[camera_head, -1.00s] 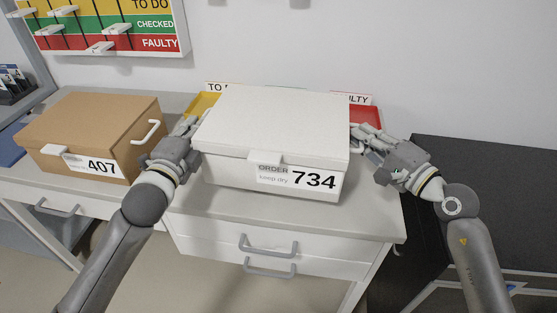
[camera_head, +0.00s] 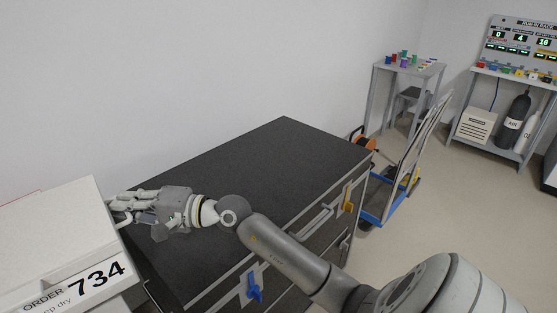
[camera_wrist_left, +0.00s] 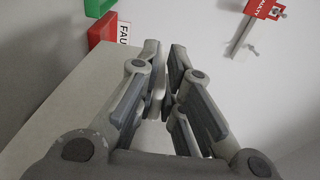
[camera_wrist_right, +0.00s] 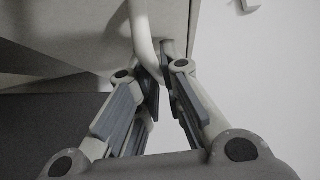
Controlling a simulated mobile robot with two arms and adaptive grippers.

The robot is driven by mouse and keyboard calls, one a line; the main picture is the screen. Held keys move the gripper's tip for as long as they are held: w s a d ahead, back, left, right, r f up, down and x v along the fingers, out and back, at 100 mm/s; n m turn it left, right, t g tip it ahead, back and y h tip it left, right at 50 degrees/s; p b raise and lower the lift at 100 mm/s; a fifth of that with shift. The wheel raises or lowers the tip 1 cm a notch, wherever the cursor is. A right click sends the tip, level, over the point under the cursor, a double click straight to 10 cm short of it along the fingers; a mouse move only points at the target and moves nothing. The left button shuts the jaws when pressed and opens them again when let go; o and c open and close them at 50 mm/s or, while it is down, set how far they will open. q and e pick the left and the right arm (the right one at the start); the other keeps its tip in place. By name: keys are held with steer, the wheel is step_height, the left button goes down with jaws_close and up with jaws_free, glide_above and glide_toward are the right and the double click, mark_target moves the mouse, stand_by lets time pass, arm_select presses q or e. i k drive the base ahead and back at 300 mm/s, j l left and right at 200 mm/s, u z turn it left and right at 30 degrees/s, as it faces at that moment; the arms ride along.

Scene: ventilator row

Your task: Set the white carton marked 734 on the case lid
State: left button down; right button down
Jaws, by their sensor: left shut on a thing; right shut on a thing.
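The white carton marked 734 (camera_head: 50,228) is at the lower left of the head view, partly cut off by the frame. My right gripper (camera_head: 120,206) is at the carton's right side, shut on its handle; the right wrist view shows the pale handle (camera_wrist_right: 146,42) between the fingers. My left gripper (camera_wrist_left: 165,85) is outside the head view; in the left wrist view its fingers are closed together on a pale part, largely hidden by them. The case's dark flat lid (camera_head: 255,165) lies just right of the carton, with my right forearm over its front part.
The lid looks bare. The case front has a blue latch (camera_head: 254,287) and a yellow latch (camera_head: 348,198). Beyond its right end stand a blue-framed cart (camera_head: 405,170) and a small grey table (camera_head: 408,68) with coloured items. A shelf with cylinders (camera_head: 517,120) stands far right.

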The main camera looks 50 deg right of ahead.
mark_target(262, 179)
steer(key=l+z, duration=0.15)
steer(key=l, duration=0.55)
steer(key=i+l+z, duration=0.15)
steer(key=l, duration=0.55)
steer(key=l+z, duration=0.15)
steer(key=l, duration=0.5)
